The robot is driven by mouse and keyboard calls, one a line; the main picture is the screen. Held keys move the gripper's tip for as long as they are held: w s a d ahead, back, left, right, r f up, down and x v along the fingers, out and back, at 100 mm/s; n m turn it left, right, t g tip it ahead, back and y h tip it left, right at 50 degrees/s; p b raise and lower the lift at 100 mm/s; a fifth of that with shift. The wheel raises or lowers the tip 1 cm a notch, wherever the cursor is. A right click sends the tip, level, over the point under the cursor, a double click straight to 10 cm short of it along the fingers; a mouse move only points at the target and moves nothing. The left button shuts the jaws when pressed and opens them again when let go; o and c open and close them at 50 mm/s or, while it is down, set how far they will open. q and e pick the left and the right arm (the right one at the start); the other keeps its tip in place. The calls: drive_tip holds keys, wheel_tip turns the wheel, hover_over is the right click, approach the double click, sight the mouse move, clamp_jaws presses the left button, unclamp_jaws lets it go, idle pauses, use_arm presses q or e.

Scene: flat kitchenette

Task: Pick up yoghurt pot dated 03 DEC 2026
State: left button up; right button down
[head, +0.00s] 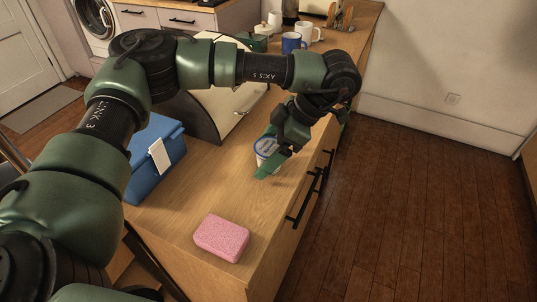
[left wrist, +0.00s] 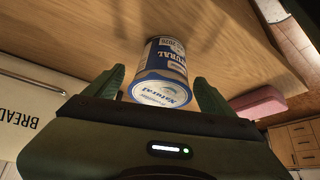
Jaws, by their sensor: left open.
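A white and blue yoghurt pot (head: 266,147) stands on the wooden counter near its right edge. In the left wrist view the pot (left wrist: 166,58) shows its blue-and-white lid and the word "NATURAL"; small print on its side seems to end in 2026, but the full date is not readable. My left gripper (head: 267,153) is open, with one green finger on each side of the pot. In the left wrist view the gripper (left wrist: 159,76) also has the pot between its fingers, with gaps visible. My right gripper is not in view.
A pink sponge (head: 221,238) lies nearer on the counter. A blue box (head: 155,160) with a white tag stands at left. A bread bin (left wrist: 25,105) shows beside the pot. Mugs (head: 292,42) stand at the back. Drawer handles (head: 303,200) line the counter front.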

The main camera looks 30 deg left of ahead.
use_arm(q)
drive_tip(key=shift+x, duration=0.95)
drive_tip(key=shift+c, duration=0.2)
drive_tip(key=c, duration=1.5)
